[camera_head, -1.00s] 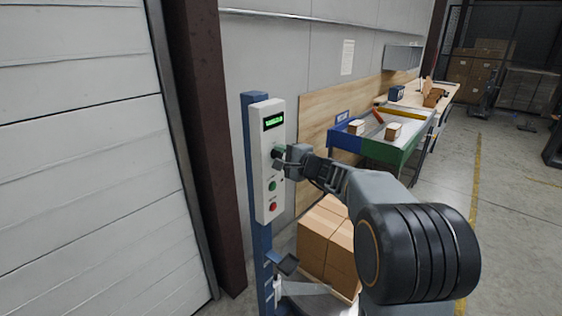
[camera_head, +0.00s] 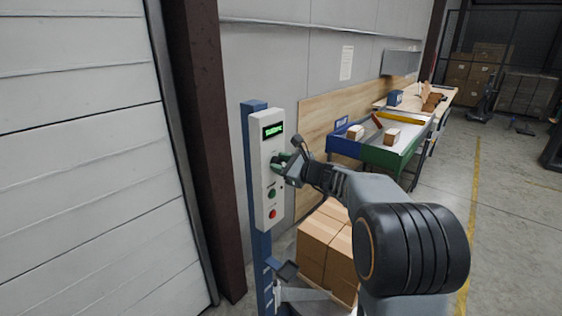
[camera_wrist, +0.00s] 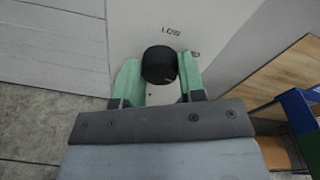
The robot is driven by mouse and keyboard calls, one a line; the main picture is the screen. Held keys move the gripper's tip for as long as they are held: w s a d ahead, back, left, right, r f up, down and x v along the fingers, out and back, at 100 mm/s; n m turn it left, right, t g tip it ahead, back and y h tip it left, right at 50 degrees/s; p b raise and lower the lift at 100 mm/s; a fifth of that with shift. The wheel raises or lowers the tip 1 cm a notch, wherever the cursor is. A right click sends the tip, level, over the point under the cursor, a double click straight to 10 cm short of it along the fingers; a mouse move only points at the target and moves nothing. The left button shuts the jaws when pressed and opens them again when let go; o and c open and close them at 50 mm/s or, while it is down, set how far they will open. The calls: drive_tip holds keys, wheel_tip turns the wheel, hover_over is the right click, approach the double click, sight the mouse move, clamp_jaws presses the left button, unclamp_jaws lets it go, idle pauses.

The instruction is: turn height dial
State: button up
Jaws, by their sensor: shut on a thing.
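The height dial, a round black knob (camera_wrist: 159,65), stands out from the white control panel in the wrist view. The word "LOW" is printed above it, and a second label is partly covered. My gripper (camera_wrist: 158,80) has its two green fingers on either side of the knob, shut on it. In the head view my gripper (camera_head: 284,165) meets the front of the white control box (camera_head: 267,215) and hides the dial. The box has a lit green display (camera_head: 273,130), a green button (camera_head: 272,194) and a red button (camera_head: 272,214) below.
The box is on a blue post (camera_head: 247,150) beside a dark red column (camera_head: 209,150). Cardboard boxes (camera_head: 323,240) are stacked low behind my arm. A bench with blue and green sides (camera_head: 384,155) stands beyond. Open floor lies at right.

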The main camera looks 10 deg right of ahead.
drive_tip(key=shift+m+p, duration=1)
drive_tip(key=shift+m, duration=1)
drive_tip(key=o, duration=0.9)
drive_tip(key=b+v, duration=0.2)
drive_tip(key=v, duration=1.2)
drive_tip(key=shift+w+d, duration=0.15)
drive_tip(key=shift+w, duration=0.05)
